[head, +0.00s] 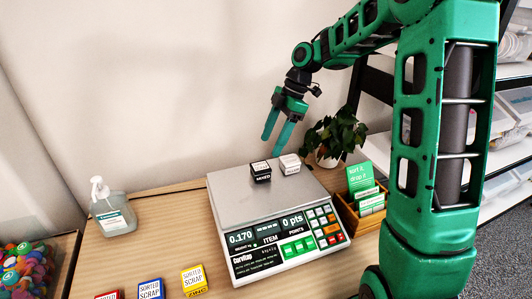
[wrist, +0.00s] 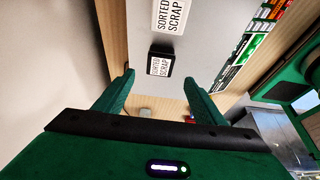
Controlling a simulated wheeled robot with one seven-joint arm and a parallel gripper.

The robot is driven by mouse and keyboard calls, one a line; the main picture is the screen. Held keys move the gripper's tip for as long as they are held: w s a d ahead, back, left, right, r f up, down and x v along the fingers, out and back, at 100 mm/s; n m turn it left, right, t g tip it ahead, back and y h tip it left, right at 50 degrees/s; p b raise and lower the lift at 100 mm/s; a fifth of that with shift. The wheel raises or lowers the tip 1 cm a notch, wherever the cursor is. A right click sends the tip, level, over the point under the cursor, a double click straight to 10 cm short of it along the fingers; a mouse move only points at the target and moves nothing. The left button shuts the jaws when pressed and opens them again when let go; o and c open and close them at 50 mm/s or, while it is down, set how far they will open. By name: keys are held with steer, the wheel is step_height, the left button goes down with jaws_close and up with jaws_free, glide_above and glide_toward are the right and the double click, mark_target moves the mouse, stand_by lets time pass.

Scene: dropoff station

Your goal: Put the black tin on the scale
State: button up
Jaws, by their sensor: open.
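The black tin (head: 261,172) stands on the plate of the scale (head: 228,204), toward its back. A white tin (head: 290,164) stands beside it on the right. The scale display reads 0.170. My gripper (head: 278,137) is open and empty, above and behind the black tin and apart from it. In the wrist view the black tin (wrist: 160,62) sits ahead of my open gripper (wrist: 158,90), with its "SORTED SCRAP" label showing. The white tin (wrist: 170,14) is just beyond it.
Red (head: 108,295), blue (head: 151,289) and yellow (head: 194,281) tins stand at the table's front. A sanitizer bottle (head: 113,213) is left of the scale. A plant (head: 333,136) and a wooden box of cards (head: 362,217) are to the right. Bare wood (head: 165,235) lies between bottle and scale.

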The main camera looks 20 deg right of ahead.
steer(key=s+d+r+m+h, duration=0.2)
steer(key=s+d+m, duration=0.2)
steer(key=s+m, duration=0.3)
steer(key=s+d+r+m+h, duration=0.1)
steer(key=s+d+m, duration=0.35)
steer(key=s, duration=0.35)
steer(key=s+d+f+m, duration=0.1)
steer(key=s+d+m, duration=0.1)
steer(key=s+m, duration=0.4)
steer(key=s+d+f+m+h, duration=0.1)
steer(key=s+m, duration=0.6)
steer(key=s, duration=0.7)
steer(key=shift+s+d+f, duration=0.25)
steer(key=shift+d+f, duration=0.5)
steer(key=shift+d, duration=0.15)
